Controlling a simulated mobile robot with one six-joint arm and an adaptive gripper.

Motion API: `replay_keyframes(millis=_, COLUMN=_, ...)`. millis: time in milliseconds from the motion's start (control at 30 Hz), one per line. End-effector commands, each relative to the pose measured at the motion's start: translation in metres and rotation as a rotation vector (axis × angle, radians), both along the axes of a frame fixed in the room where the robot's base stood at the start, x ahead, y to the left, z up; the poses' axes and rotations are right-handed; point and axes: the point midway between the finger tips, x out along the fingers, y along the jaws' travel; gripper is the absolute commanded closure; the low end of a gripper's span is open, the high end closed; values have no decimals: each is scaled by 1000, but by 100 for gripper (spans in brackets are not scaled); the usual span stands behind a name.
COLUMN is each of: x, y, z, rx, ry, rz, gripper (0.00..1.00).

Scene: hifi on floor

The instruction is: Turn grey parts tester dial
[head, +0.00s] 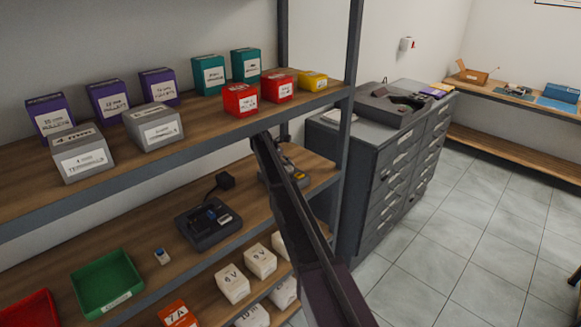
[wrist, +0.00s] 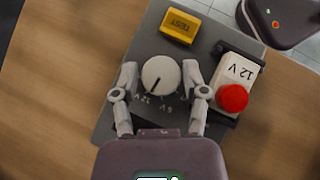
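The grey parts tester (wrist: 118,112) lies on a wooden shelf under my gripper in the wrist view. Its round whitish dial (wrist: 157,70) has a dark pointer line aimed down and slightly left, toward voltage marks that read upside down. My gripper (wrist: 159,72) is open, with one finger on each side of the dial and small gaps visible. Whether either finger touches it is hard to tell. A yellow TEST button (wrist: 180,26) sits above the dial. A white 12 V part with a red top (wrist: 233,97) sits at the tester's right. In the head view my arm hides much of the tester.
On the same shelf stand a dark device (head: 208,222), a small white-and-blue part (head: 162,257) and a green bin (head: 107,283). The shelf above holds several boxes, including a red one (head: 240,99). A grey drawer cabinet (head: 385,175) stands to the right, with open floor beyond.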

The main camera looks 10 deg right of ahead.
Motion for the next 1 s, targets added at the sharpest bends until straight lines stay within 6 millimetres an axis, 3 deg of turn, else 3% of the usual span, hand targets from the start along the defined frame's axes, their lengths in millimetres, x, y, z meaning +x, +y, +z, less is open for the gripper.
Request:
replay_keyframes(millis=567, x=-1, y=0, z=1, rx=0, ry=2, rz=0, gripper=15)
replay_keyframes(millis=1000, x=-2, y=0, z=13, rx=1, ry=-1, rz=-2, gripper=15)
